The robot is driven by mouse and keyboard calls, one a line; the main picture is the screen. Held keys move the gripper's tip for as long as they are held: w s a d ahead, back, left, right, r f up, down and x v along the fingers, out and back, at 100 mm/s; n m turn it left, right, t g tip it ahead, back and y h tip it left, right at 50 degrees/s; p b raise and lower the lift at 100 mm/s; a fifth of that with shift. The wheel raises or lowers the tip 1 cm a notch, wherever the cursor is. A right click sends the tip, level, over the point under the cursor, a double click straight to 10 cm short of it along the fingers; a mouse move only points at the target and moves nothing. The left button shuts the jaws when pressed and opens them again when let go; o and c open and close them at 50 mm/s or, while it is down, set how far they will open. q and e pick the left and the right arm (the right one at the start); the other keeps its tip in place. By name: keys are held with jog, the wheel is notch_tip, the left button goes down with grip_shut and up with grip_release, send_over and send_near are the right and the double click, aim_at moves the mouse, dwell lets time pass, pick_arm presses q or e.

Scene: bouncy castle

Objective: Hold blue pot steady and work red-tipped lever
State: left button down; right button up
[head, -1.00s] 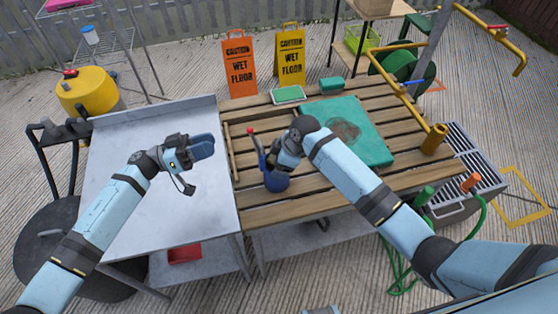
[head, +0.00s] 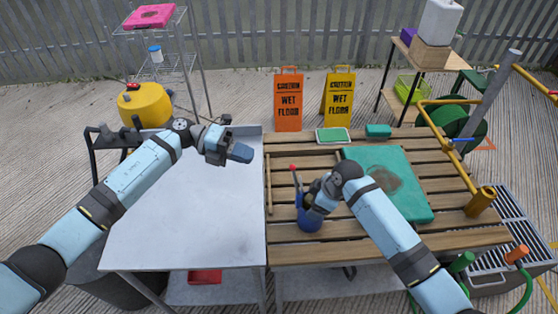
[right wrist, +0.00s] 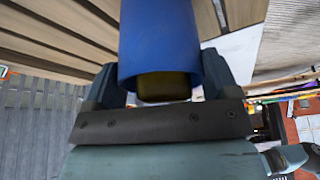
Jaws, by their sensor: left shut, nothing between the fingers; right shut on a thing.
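The blue pot (head: 309,222) stands on the slatted wooden table. The red-tipped lever (head: 293,169) rises from it, with its red tip up. My right gripper (head: 312,208) is shut on the pot, and its hand hides part of it. In the right wrist view the blue pot (right wrist: 160,40) sits between the fingers of my right gripper (right wrist: 158,88). My left gripper (head: 240,152) is shut and empty above the metal table, to the left of the lever and apart from it.
The metal table (head: 190,220) is mostly clear. A teal mat (head: 415,205) with a dark stain lies right of the pot. A thin wooden stick (head: 268,185) lies left of it. Orange (head: 288,105) and yellow (head: 338,100) wet floor signs stand behind the wooden table.

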pick_arm(q)
jog(key=w+a+r+m+y, duration=0.1)
jog(key=m, duration=0.5)
jog(key=w+a+r+m+y, duration=0.1)
jog(key=m+y, duration=0.1)
jog(key=m, duration=0.4)
jog(key=w+a+r+m+y, duration=0.1)
jog(key=m, duration=0.5)
jog(key=shift+w+r+m+y, duration=0.25)
jog(key=shift+m+y, duration=0.15)
jog(key=shift+d, duration=0.1)
send_near(296, 181)
jog(key=d, duration=0.1)
jog(key=s+d, duration=0.1)
jog(key=d, duration=0.1)
jog(key=shift+s+d+f, duration=0.1)
jog(key=shift+f, duration=0.1)
